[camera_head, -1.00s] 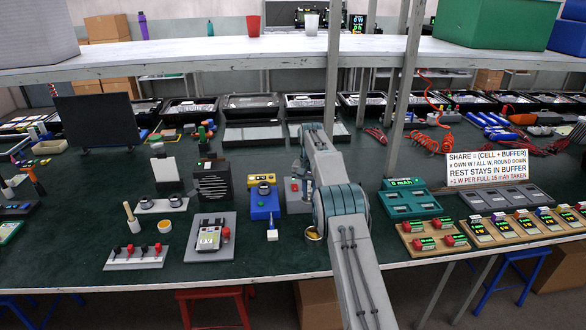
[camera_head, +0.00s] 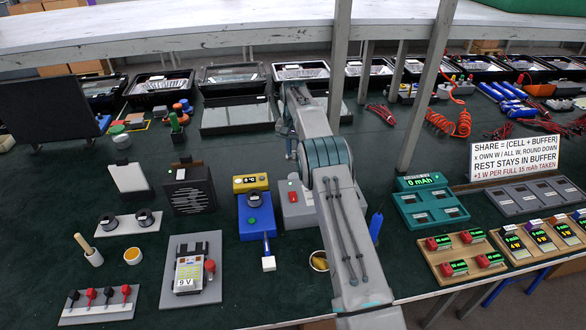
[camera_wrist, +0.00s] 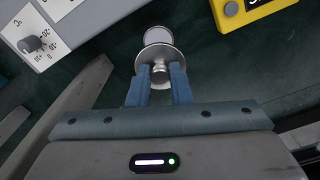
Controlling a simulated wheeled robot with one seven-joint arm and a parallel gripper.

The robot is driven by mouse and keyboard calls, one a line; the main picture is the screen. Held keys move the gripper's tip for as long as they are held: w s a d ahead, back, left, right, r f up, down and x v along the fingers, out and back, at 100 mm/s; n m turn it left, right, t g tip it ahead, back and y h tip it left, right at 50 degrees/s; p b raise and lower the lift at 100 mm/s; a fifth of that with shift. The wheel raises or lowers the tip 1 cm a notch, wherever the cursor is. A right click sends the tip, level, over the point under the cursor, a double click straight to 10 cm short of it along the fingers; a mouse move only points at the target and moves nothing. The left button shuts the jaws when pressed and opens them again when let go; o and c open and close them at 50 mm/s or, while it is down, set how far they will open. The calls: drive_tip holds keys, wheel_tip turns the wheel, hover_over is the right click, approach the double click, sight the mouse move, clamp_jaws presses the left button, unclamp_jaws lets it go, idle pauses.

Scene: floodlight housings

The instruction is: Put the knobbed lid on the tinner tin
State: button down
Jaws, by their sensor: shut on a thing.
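In the wrist view, my gripper (camera_wrist: 159,74) is shut on the knob of a round silvery lid (camera_wrist: 160,55). A pale round form (camera_wrist: 158,35) shows just past the lid's rim; I cannot tell whether the lid touches it. In the head view, my gripper is mostly hidden by my arm, above the bench behind the grey box. A small open tin (camera_head: 319,261) with yellow-brown contents, apparently the tinner tin, stands in front of that box, beside my forearm and partly covered by it. The lid cannot be made out in the head view.
The grey box (camera_head: 292,208) with a red button and the yellow-topped blue device (camera_head: 257,214) stand close together. A white cup with orange contents (camera_head: 133,256) is at the left. A teal charger (camera_head: 430,205) is right of my arm. A shelf post (camera_head: 428,90) rises behind it.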

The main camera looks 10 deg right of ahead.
wheel_tip(320, 180, down, 4)
drive_tip(key=shift+s+d+f, duration=0.1)
drive_tip(key=shift+d, duration=0.05)
drive_tip(key=shift+f+p, duration=0.55)
drive_tip(key=shift+f, duration=1.55)
drive_tip(key=shift+f, duration=0.25)
drive_tip(key=c, duration=1.3)
unclamp_jaws()
drive_tip(key=shift+r, duration=0.1)
drive_tip(key=shift+r, duration=0.1)
